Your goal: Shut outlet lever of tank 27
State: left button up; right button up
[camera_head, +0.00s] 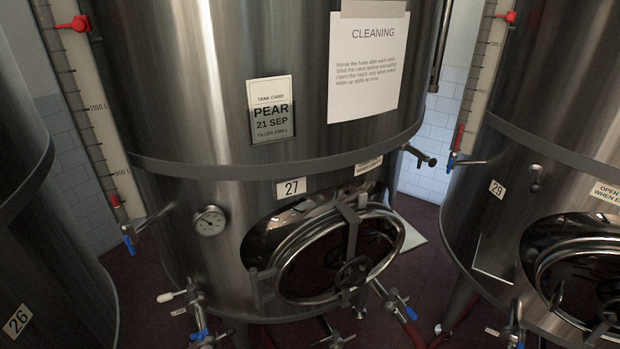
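Tank 27 (180,230) is the large steel tank in the middle, with a "27" plate (291,187) above its round hatch (340,255). At its lower left is a valve (195,300) with a white-tipped handle (166,297) pointing left and a blue handle (198,334) below. A small plate beside it is too small to read. At its lower right, another valve (394,300) has a blue-tipped handle (411,313) and a red hose below. Another fitting (335,339) is cut off under the hatch. I cannot tell which is the outlet lever. Neither gripper is in view.
Tank 26 (60,270) stands at left and tank 29 (560,110) at right, close by. Sight gauges with red markers (78,24) run beside the tanks. A dark red floor (140,300) shows in the gaps. A red hose (414,334) runs low at right.

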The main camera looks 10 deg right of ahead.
aim_at(405, 305)
jog(key=l, duration=1.1)
jog(key=i+l, duration=0.1)
jog(key=l, duration=1)
